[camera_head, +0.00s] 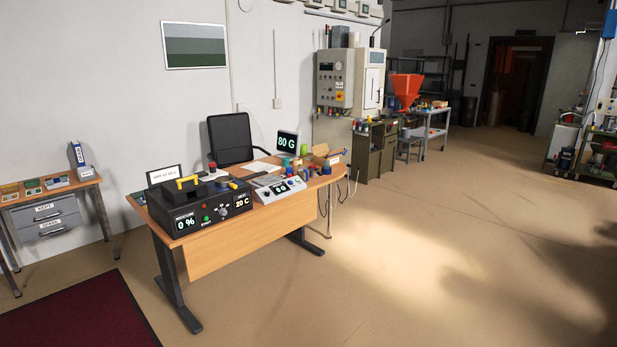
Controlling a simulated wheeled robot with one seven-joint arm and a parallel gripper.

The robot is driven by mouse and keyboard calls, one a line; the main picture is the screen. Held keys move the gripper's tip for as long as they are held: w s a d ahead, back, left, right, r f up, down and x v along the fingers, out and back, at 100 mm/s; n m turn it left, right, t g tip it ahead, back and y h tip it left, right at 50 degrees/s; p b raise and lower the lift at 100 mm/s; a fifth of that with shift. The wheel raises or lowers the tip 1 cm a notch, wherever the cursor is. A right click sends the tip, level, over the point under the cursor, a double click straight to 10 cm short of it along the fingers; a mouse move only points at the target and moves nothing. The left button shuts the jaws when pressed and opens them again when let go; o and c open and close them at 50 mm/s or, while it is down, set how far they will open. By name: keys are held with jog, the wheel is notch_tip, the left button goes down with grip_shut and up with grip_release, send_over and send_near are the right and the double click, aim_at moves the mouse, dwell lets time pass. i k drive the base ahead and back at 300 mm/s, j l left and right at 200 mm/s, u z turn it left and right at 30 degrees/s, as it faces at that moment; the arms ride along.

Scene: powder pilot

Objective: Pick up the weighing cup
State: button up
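A desk (230,253) stands at the centre left. Several small coloured cups or pots (297,166) cluster behind and beside the scale. They are too small for me to tell which is the weighing cup. A green cup-like item (304,150) stands near the far edge. My gripper does not show.
A black box (203,213) with 0 % and 20 C displays fills the desk's left half. A side table (62,215) is left. Floor (390,260) is clear in front and right.

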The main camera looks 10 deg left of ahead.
aim_at(314, 172)
jog(key=i, duration=2.05)
jog(key=i+u, duration=0.2)
jog(key=i, duration=0.3)
jog(key=i+l+u, duration=0.25)
jog(key=i, duration=0.25)
jog(key=i+l+u, duration=0.2)
jog(key=i, duration=0.25)
jog(key=i+l+u, duration=0.25)
jog(key=i, duration=0.25)
jog(key=i+l+u, duration=1.1)
jog(key=l, duration=0.3)
jog(key=i+l+u, duration=0.1)
jog(key=l+u, duration=0.15)
jog(key=l, duration=0.2)
